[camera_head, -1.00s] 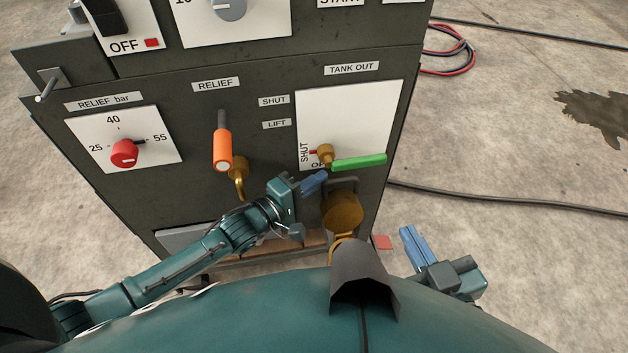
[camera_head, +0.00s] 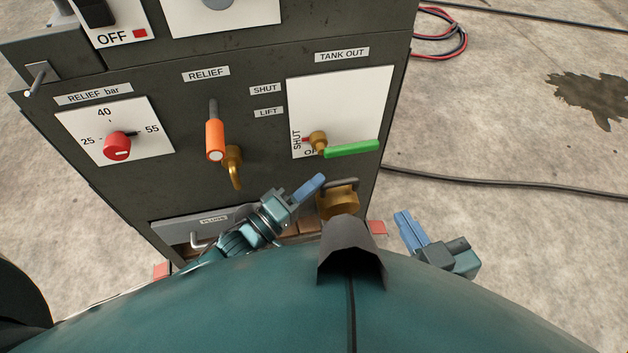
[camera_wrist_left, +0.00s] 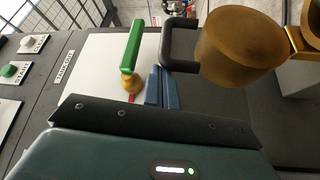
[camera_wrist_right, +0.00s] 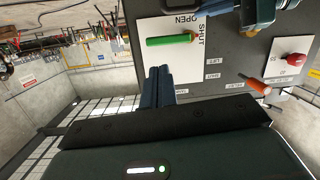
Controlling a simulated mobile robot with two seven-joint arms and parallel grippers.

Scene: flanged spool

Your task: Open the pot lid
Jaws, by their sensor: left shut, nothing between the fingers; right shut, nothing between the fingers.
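A round brass pot or cap (camera_head: 335,205) with a dark loop handle (camera_head: 341,185) is low on the cabinet front. I cannot tell where lid and body part; its lower side is hidden in the head view. In the left wrist view the brass part (camera_wrist_left: 240,48) and handle (camera_wrist_left: 180,42) are close, to the right of the fingers. My left gripper (camera_head: 314,186) is shut and empty, its blue fingertips just left of the handle, with no clear contact. My right gripper (camera_head: 402,218) is shut and empty, to the right of the cabinet; its fingers show in the right wrist view (camera_wrist_right: 157,74).
A green valve lever (camera_head: 351,149) is just above the handle. An orange lever (camera_head: 215,139), a brass hook (camera_head: 234,170) and a red knob (camera_head: 117,146) are further left. A grey drawer (camera_head: 190,228) is below. A dark cable (camera_head: 480,181) lies on the open floor at right.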

